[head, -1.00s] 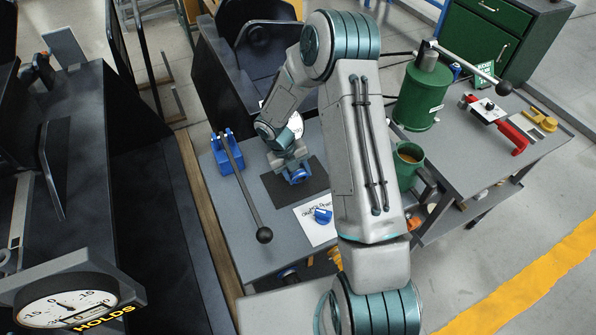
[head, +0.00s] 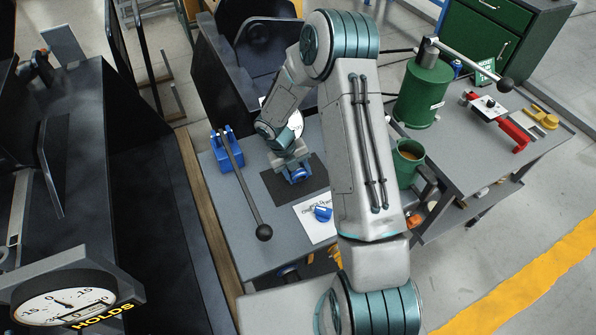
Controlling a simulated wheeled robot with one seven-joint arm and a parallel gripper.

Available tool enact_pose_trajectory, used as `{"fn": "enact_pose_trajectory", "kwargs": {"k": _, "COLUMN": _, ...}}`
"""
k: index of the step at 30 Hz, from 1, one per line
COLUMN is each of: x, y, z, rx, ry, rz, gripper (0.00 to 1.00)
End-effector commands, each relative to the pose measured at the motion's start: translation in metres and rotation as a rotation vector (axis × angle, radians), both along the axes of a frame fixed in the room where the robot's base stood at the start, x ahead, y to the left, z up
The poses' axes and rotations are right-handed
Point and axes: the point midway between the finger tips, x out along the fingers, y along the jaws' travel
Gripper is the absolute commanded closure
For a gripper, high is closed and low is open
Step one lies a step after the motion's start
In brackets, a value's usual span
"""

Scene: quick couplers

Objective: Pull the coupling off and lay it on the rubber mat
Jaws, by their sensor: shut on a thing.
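The black rubber mat (head: 272,186) lies flat on the grey bench top, partly covered by my arm and gripper. My gripper (head: 297,172) points down over the mat and is shut on a small blue coupling (head: 299,177). The coupling is at or just above the mat; I cannot tell whether it touches. Much of it is hidden by the gripper. A second blue piece (head: 322,214) sits on a white printed sheet (head: 312,226) in front of the mat.
A blue stand (head: 226,151) with a long black-knobbed lever (head: 247,190) is left of the mat. Right of my arm are a green mug (head: 408,163), a green canister (head: 423,95) and a red tool (head: 513,136). A dial gauge (head: 66,305) is at lower left.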

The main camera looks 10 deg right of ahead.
Motion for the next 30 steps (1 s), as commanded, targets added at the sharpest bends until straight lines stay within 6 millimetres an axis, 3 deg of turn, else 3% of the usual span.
{"fn": "enact_pose_trajectory", "kwargs": {"k": 2, "x": 0.000, "y": 0.000, "z": -0.002, "rx": 0.000, "ry": 0.000, "rz": 0.000, "gripper": 0.81}}
{"fn": "enact_pose_trajectory", "kwargs": {"k": 3, "x": 0.000, "y": 0.000, "z": -0.002, "rx": 0.000, "ry": 0.000, "rz": 0.000, "gripper": 0.51}}
{"fn": "enact_pose_trajectory", "kwargs": {"k": 6, "x": 0.000, "y": 0.001, "z": -0.002, "rx": 0.001, "ry": 0.000, "rz": 0.000, "gripper": 0.28}}
{"fn": "enact_pose_trajectory", "kwargs": {"k": 22, "x": -0.001, "y": 0.008, "z": 0.000, "rx": 0.008, "ry": 0.002, "rz": 0.010, "gripper": 0.28}}
{"fn": "enact_pose_trajectory", "kwargs": {"k": 26, "x": 0.003, "y": 0.012, "z": 0.017, "rx": 0.005, "ry": -0.003, "rz": 0.006, "gripper": 0.28}}
{"fn": "enact_pose_trajectory", "kwargs": {"k": 30, "x": 0.008, "y": 0.017, "z": 0.048, "rx": 0.003, "ry": -0.007, "rz": 0.001, "gripper": 0.28}}
